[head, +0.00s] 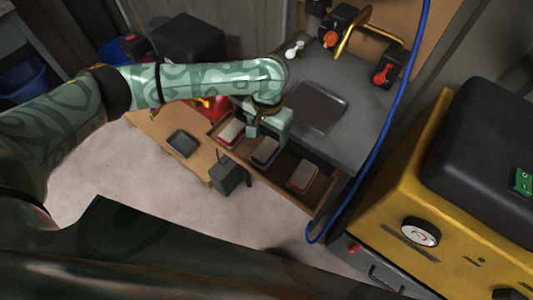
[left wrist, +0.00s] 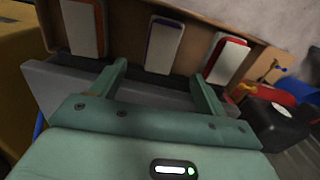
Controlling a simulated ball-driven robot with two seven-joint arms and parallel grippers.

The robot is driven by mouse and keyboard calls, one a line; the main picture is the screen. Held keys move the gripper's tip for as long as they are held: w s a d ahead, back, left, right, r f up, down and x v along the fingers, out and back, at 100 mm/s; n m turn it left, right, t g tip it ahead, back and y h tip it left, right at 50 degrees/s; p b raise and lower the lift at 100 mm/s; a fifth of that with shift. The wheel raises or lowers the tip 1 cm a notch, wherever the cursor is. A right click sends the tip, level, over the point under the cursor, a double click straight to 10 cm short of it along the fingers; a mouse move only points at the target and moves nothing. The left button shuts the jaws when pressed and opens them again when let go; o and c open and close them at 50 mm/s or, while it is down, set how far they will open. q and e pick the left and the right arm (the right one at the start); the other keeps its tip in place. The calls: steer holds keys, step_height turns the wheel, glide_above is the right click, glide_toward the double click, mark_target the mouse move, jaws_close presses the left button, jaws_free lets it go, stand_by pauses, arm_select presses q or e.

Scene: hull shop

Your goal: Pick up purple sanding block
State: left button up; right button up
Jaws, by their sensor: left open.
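The purple sanding block (head: 265,151), with a pale top and purple edge, lies in an open drawer between two others. In the left wrist view the purple sanding block (left wrist: 163,45) stands just beyond and between the fingertips, apart from them. My left gripper (head: 268,134) is open and empty above the drawer's back edge, close to the purple block. Its two spread fingers show in the left wrist view (left wrist: 160,70). My right gripper is not in view.
A red-edged block (head: 230,132) and an orange-edged block (head: 302,177) flank the purple one in the wooden drawer (head: 318,206). A dark tray (head: 316,108) lies on the grey worktop (head: 362,118). A blue hose (head: 388,120) hangs right of the drawer, beside a yellow machine (head: 400,190).

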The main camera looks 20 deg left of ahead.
mark_target(266, 149)
arm_select(q)
step_height(266, 149, down, 4)
steer(key=shift+r+b, duration=0.15)
steer(key=shift+b, duration=0.45)
steer(key=f+b, duration=0.1)
steer(key=f, duration=0.1)
steer(key=f+b, duration=0.2)
steer(key=f, duration=0.1)
steer(key=shift+s+a+f+b, duration=0.15)
steer(key=shift+a+b, duration=0.05)
steer(key=shift+b, duration=0.1)
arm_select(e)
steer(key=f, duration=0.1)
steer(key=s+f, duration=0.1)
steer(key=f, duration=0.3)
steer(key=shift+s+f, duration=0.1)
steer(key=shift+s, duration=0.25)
arm_select(q)
steer(key=shift+c, duration=0.9)
steer(key=c, duration=0.9)
